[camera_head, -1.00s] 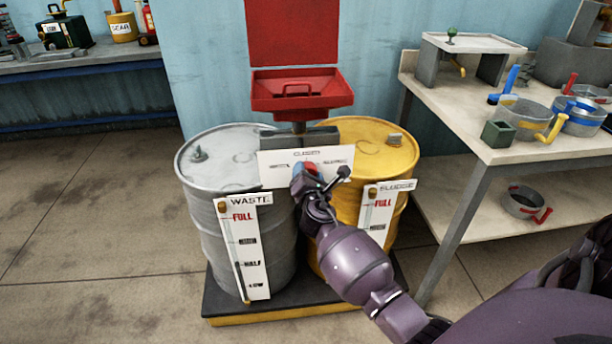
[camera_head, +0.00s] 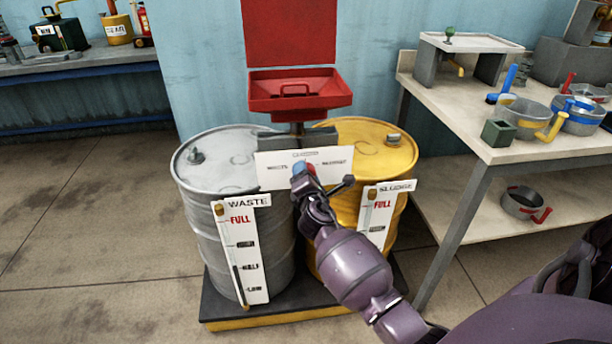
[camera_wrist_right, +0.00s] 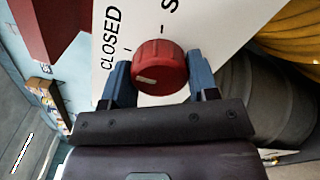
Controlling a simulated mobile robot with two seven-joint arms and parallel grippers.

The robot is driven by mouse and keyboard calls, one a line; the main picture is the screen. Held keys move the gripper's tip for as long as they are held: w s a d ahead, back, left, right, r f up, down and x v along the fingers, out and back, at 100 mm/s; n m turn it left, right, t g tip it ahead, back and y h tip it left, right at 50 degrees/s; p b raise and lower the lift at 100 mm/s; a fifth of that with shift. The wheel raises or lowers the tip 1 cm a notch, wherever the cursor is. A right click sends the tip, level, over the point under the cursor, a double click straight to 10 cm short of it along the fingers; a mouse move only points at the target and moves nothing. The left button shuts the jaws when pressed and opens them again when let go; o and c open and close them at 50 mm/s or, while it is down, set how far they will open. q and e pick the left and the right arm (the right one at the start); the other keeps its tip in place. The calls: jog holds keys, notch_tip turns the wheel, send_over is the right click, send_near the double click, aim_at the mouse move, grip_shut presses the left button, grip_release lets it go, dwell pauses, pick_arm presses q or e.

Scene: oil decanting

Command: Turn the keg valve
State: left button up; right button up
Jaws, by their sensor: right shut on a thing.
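The red valve knob (camera_wrist_right: 160,67) sits on a white panel (camera_head: 328,158) between two drums, below a red funnel box. The panel reads CLOSED in the right wrist view, with part of a second label starting with S. My right gripper (camera_wrist_right: 158,80) is shut on the knob, one blue finger on each side. In the head view my right gripper (camera_head: 304,173) covers most of the knob. A grey waste drum (camera_head: 205,225) stands left and a yellow sludge drum (camera_head: 350,140) right. My left gripper is out of view.
A red funnel box (camera_head: 298,95) rises above the panel. Level gauge boards marked WASTE (camera_head: 244,252) and SLUDGE (camera_head: 383,212) hang on the drums. A workbench (camera_head: 470,115) with pans is at the right, and another bench (camera_head: 80,72) at back left. The left floor is clear.

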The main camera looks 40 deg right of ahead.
jog(key=shift+f, duration=0.1)
jog(key=o, duration=0.9)
jog(key=p+v, duration=0.1)
jog(key=v, duration=0.9)
jog(key=shift+s+a, duration=0.2)
jog(key=shift+s, duration=0.15)
